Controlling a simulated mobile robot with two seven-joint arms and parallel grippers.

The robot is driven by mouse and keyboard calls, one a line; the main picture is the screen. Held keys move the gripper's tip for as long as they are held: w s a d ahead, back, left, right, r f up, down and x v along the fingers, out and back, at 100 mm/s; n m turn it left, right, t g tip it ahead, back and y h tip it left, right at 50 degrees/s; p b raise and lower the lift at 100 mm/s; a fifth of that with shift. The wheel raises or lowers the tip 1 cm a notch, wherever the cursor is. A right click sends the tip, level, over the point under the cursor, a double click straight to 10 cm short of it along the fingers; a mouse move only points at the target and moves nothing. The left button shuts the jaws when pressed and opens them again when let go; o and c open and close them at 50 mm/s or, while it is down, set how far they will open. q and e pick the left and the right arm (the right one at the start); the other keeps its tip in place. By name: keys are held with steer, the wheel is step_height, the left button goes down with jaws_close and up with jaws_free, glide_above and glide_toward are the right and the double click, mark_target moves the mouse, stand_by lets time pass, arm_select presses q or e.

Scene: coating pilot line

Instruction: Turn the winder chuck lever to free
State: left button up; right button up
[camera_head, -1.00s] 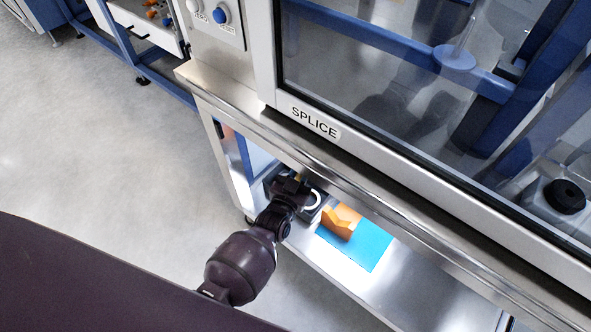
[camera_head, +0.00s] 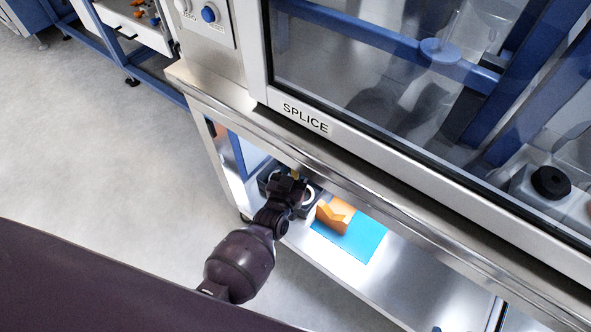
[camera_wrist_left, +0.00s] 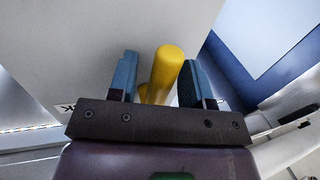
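A yellow rod-shaped lever (camera_wrist_left: 165,72) stands between the two blue fingers of my left gripper (camera_wrist_left: 160,82) in the left wrist view. The fingers are apart; a gap shows between the left finger and the rod, and the rod is close to the right finger, but contact cannot be told. In the head view my left gripper (camera_head: 289,184) is under the front edge of the SPLICE cabinet. Only a small yellow bit of the lever (camera_head: 296,174) shows beyond it. The lever's base is hidden. My right gripper is not in view.
A steel ledge (camera_head: 345,190) runs above my gripper. A dark holder with white rings (camera_head: 308,197) is right by the gripper. Open floor (camera_head: 90,140) lies left.

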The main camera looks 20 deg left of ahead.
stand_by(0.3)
arm_select(q)
steer(key=shift+s, duration=0.25)
steer(key=s+a+p, duration=0.1)
steer(key=s, duration=0.9)
steer(key=shift+p, duration=0.4)
steer(key=shift+s, duration=0.1)
